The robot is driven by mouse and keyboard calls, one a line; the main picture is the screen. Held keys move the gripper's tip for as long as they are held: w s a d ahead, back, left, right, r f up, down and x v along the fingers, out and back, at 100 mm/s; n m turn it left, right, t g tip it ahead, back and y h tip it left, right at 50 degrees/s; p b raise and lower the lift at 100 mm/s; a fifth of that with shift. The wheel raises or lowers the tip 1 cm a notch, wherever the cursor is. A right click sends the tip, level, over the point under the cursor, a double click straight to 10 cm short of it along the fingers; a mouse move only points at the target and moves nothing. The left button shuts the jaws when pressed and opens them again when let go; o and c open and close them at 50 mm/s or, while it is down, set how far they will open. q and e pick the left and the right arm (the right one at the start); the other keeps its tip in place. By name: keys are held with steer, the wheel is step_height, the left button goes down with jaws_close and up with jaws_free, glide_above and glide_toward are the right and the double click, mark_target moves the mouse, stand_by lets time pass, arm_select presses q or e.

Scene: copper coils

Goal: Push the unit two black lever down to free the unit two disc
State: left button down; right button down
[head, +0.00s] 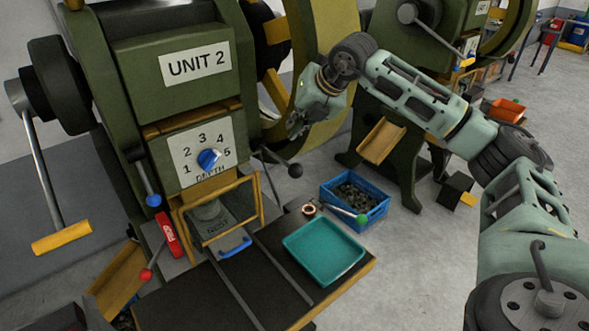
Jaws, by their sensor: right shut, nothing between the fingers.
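The green unit two press (190,110) stands at left centre in the head view. A black lever (295,170) with a ball end sticks out from its right side, beside the depth dial. My right gripper (293,127) is shut and empty. In the picture it sits just above the black lever, near the large wheel; I see no clear contact with the lever. Below the dial, a framed guard (262,205) encloses a grey cylindrical part (212,218). I cannot make out the disc for certain. My left gripper is out of view.
A teal tray (325,252) and a small copper ring (309,210) lie on the dark bench. A blue crate (372,208) of dark pieces stands behind, with a green-knobbed lever (361,218) in front. Blue-knobbed (153,200) and red-knobbed (146,274) levers are at the press's left. A second press stands behind.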

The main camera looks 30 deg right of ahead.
steer(key=f+b, duration=0.2)
steer(key=f, duration=0.1)
steer(key=f+b, duration=0.1)
steer(key=f, duration=0.1)
steer(key=shift+s+f+b, duration=0.2)
steer(key=shift+s+b, duration=0.1)
steer(key=shift+s, duration=0.05)
stand_by(1.0)
steer(key=shift+s+f+b, duration=0.1)
steer(key=shift+f+b, duration=0.3)
steer(key=shift+b, duration=0.05)
steer(key=shift+s+f+b, duration=0.2)
steer(key=shift+f+b, duration=0.85)
steer(key=shift+f, duration=0.1)
steer(key=shift+s+f+b, duration=0.2)
steer(key=shift+f+b, duration=0.85)
steer(key=shift+f, duration=0.1)
stand_by(1.7)
steer(key=shift+r, duration=0.2)
stand_by(0.3)
steer(key=shift+w+r+p, duration=0.25)
steer(key=shift+r+p, duration=0.8)
steer(key=shift+r, duration=0.2)
steer(key=shift+w+r+p, duration=0.2)
steer(key=shift+r+p, duration=0.8)
steer(key=shift+r, duration=0.25)
